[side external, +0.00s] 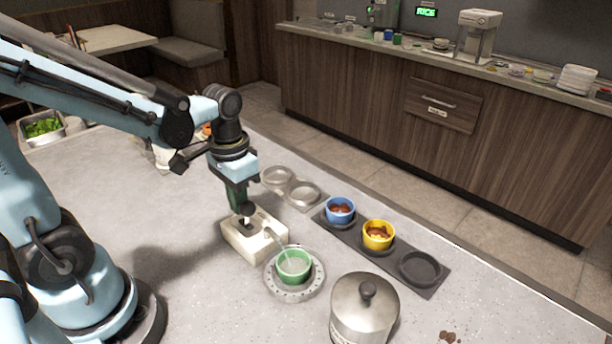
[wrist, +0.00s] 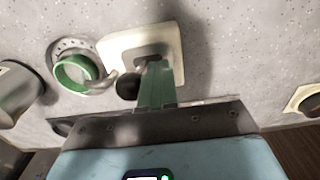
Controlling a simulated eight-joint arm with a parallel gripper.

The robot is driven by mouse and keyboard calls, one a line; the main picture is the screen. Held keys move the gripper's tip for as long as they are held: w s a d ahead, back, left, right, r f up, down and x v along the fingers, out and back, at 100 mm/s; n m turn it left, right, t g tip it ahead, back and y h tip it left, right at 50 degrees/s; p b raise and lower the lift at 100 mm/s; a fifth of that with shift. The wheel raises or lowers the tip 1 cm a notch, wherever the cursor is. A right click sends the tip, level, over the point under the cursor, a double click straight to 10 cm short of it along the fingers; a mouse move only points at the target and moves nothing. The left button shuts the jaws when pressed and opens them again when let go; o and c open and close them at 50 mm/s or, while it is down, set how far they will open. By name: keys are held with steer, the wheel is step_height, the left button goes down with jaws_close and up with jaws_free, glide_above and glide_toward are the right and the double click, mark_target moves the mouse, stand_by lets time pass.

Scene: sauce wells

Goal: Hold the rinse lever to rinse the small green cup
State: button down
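The small green cup (side external: 293,266) stands upright on the round perforated drain plate (side external: 275,289). It also shows in the wrist view (wrist: 64,76). Beside it is the cream rinser block (side external: 243,246), whose thin spout (side external: 273,244) reaches over the cup; a pale streak runs from the spout into the cup. The black knob of the rinse lever (side external: 246,209) is at the block's top, and shows in the wrist view (wrist: 127,88). My gripper (side external: 238,205) points down at the lever with its green fingers together, next to the knob. Contact with the lever is partly hidden.
A dark rack (side external: 433,284) holds a blue cup (side external: 340,211) and a yellow cup (side external: 378,235) with brown contents; its near-right well is empty. A lidded metal pot (side external: 364,315) stands right of the drain plate. Brown crumbs (side external: 449,337) lie near the front edge.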

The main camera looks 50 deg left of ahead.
steer(key=shift+a, duration=0.1)
stand_by(0.3)
steer(key=shift+a, duration=2.45)
step_height(320, 180, up, 8)
steer(key=d+t, duration=0.4)
steer(key=d, duration=0.1)
steer(key=d+f+t, duration=0.1)
steer(key=d+t, duration=0.1)
steer(key=shift+w+d+f, duration=0.1)
steer(key=shift+w+d, duration=0.2)
steer(key=shift+w, duration=0.1)
steer(key=shift+w+d+t, duration=0.1)
steer(key=shift+d+t, duration=0.3)
steer(key=shift+t, duration=0.2)
